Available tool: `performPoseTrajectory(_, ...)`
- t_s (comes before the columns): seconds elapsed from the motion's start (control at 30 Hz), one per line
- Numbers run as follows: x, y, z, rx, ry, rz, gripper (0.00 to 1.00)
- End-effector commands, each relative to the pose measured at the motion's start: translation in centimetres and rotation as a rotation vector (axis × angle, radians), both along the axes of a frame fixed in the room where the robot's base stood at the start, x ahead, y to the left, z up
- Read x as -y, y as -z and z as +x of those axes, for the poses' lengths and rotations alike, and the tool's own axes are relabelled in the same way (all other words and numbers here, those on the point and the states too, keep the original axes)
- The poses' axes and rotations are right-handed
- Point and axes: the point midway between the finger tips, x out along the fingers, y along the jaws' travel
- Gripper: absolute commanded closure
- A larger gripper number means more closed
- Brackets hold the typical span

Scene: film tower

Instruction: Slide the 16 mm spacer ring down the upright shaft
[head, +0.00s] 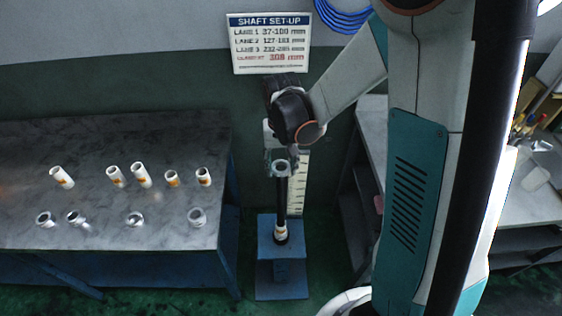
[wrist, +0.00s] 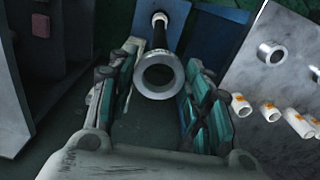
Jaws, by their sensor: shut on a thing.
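A silvery spacer ring (head: 281,164) is held in my gripper (head: 280,160) at the top of the dark upright shaft (head: 282,200). In the wrist view the ring (wrist: 137,76) sits between the two green finger pads of my gripper (wrist: 160,82), with the shaft (wrist: 160,38) running away beyond it. I cannot tell whether the ring is around the shaft's top or just above it. Its size marking cannot be read. A white sleeve with an orange mark (head: 281,231) is around the shaft's foot, on the blue stand (head: 283,285).
On the metal table (head: 110,240) at left stand several white sleeves (head: 141,175) and several loose rings (head: 197,217). A pale measuring scale (head: 298,185) stands upright just right of the shaft. A grey bench (head: 372,150) is farther right. A set-up sign (head: 270,43) hangs behind.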

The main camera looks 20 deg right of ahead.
Motion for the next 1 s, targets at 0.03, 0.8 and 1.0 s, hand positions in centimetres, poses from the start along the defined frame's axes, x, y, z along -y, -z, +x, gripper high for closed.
performPoseTrajectory(0.03, 0.0, 0.5, 0.0, 0.0, 0.0, 0.0, 0.78)
performPoseTrajectory(0.8, 0.0, 5.5, 0.0, 0.0, 0.0, 0.0, 0.78)
performPoseTrajectory(1.0, 0.0, 6.7, 0.0, 0.0, 0.0, 0.0, 0.78)
